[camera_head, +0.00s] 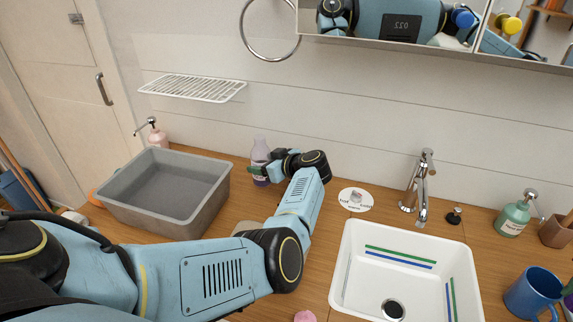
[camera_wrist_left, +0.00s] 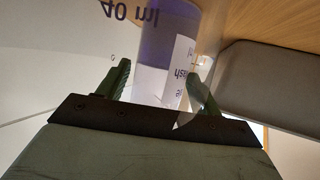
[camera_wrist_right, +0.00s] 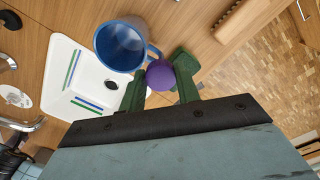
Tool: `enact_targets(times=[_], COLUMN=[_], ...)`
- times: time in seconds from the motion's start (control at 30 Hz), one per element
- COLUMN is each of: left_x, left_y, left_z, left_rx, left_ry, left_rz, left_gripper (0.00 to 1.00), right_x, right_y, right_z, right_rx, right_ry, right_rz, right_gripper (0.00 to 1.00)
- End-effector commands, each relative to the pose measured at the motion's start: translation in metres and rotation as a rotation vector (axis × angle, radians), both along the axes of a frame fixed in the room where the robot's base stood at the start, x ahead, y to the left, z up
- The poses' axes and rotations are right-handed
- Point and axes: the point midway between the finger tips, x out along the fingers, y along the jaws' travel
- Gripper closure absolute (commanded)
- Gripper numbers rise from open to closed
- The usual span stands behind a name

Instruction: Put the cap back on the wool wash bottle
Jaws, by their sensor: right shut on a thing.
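The wool wash bottle (camera_head: 260,149) stands upright near the back wall in the head view, right of the grey basin. It has a pale upper body and a purple lower part. My left gripper (camera_head: 258,171) is at its lower body. In the left wrist view the bottle (camera_wrist_left: 165,50) lies between the fingers (camera_wrist_left: 160,85), with a gap beside the left finger, so the jaws look open around it. In the right wrist view my right gripper (camera_wrist_right: 160,88) is shut on a round purple cap (camera_wrist_right: 160,75).
A grey basin (camera_head: 215,205) stands left of the bottle. A white sink (camera_head: 352,262) with a tap (camera_head: 421,185) is at right, and a round white dish (camera_head: 346,205) lies behind it. A blue mug (camera_head: 532,290), also in the right wrist view (camera_wrist_right: 120,45), stands right of the sink.

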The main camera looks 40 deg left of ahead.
Motion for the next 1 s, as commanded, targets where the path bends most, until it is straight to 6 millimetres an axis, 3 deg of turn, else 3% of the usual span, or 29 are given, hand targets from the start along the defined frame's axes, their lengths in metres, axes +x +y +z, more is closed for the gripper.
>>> enact_targets(times=[0.07,0.3,0.67,1.0], left_x=[0.000,0.000,0.000,0.001], left_y=[0.000,0.000,0.000,-0.001], left_z=[0.000,-0.001,0.002,0.025], left_rx=[0.000,-0.001,0.000,0.001], left_ry=[0.000,0.001,-0.001,-0.003], left_rz=[0.000,0.000,0.000,-0.001], left_gripper=[0.45,0.77,0.78,0.78], right_x=[0.000,0.000,0.000,0.000], right_y=[0.000,0.000,0.000,0.000], right_z=[0.000,0.000,0.001,0.009], right_rx=[0.000,0.000,0.000,0.000], right_ry=[0.000,0.000,0.000,0.000], right_rz=[0.000,0.000,0.000,0.000], right_gripper=[0.89,0.89,0.89,0.89])
